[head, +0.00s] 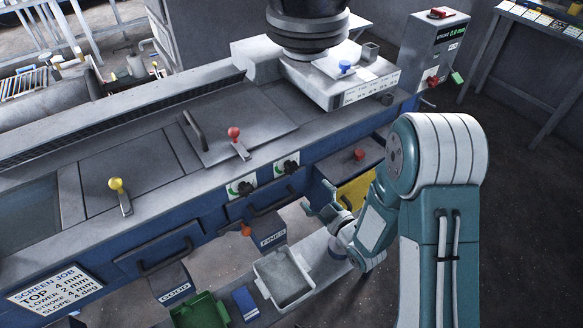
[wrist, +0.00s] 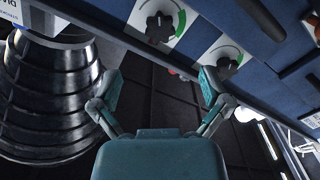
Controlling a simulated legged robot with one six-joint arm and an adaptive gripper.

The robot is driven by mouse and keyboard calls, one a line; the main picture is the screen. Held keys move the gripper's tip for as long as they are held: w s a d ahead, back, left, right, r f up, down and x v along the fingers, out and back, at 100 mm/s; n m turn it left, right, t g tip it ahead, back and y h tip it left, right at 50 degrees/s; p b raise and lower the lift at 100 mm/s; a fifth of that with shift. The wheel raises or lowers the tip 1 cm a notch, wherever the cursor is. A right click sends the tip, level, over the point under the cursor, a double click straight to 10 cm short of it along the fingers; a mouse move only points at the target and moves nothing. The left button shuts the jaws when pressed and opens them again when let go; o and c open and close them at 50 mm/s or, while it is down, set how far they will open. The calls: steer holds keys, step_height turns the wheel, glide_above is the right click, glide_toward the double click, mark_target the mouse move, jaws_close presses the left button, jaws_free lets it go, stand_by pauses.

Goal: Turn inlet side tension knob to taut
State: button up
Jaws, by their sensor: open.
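Two black tension knobs sit side by side on white plates with green arcs on the blue front panel. In the head view they are the left knob (head: 245,188) and the right knob (head: 290,166); I cannot read which is the inlet side. The wrist view shows one knob at the top middle (wrist: 160,27) and another lower right (wrist: 226,66). My gripper (head: 319,198) is open and empty, in front of the panel, right of and below both knobs. In the wrist view its two fingers (wrist: 160,82) are spread apart, with the knobs beyond them, not touched.
Red (head: 234,132) and yellow (head: 116,185) levers stand on the deck. A drawer handle (head: 273,203) lies below the knobs. A grey bin (head: 284,280) and green bin (head: 203,312) stand below. A black ribbed sleeve (wrist: 48,90) fills the wrist view's left.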

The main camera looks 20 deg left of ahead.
mark_target(293, 170)
steer(key=x, duration=1.1)
steer(key=c, duration=1.2)
